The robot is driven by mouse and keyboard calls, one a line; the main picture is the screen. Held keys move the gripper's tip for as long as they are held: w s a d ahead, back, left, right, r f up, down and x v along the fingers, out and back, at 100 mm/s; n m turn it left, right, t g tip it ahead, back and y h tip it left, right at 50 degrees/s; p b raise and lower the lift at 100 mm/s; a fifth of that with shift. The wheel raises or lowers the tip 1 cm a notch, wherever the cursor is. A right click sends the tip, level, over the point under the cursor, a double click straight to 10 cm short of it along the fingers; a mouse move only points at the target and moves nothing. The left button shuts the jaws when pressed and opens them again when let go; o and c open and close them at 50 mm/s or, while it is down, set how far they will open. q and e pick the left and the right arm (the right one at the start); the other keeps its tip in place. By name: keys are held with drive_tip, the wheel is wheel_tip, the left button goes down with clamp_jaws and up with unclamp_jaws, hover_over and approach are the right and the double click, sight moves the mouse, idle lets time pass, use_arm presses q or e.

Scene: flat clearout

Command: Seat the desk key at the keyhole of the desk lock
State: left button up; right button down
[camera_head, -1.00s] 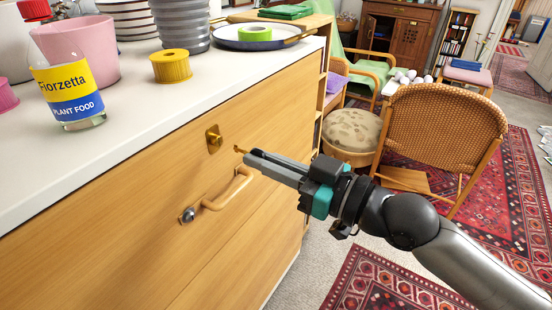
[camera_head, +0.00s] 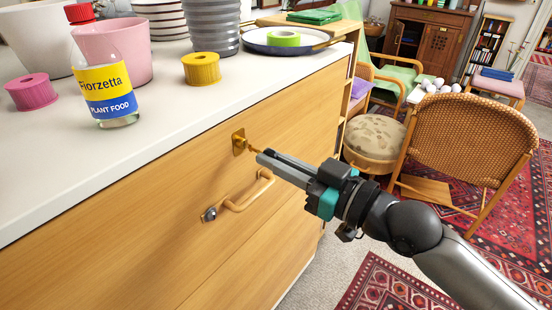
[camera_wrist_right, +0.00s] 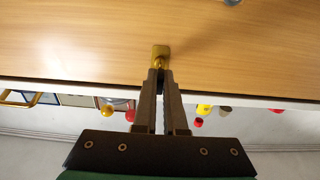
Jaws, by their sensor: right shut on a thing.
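The desk lock (camera_head: 238,142) is a small brass plate on the wooden drawer front, above the handle. It also shows in the right wrist view (camera_wrist_right: 160,50), straight ahead of the fingers. My right gripper (camera_head: 266,157) is shut on the brass desk key (camera_head: 254,150), which sticks out from the fingertips toward the lock. In the right wrist view the key (camera_wrist_right: 160,64) lines up with the plate and overlaps its lower part. The key's tip is at or very close to the keyhole; I cannot tell whether it is inside. The keyhole itself is hidden. My left gripper is not in view.
The white top (camera_head: 180,112) above holds a plant food bottle (camera_head: 108,92), tape rolls and pots. A wicker chair (camera_head: 470,135) stands to the right.

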drive_tip(key=shift+p, duration=0.45)
idle(1.0)
drive_tip(key=shift+x, duration=1)
drive_tip(key=c, duration=0.9)
unclamp_jaws()
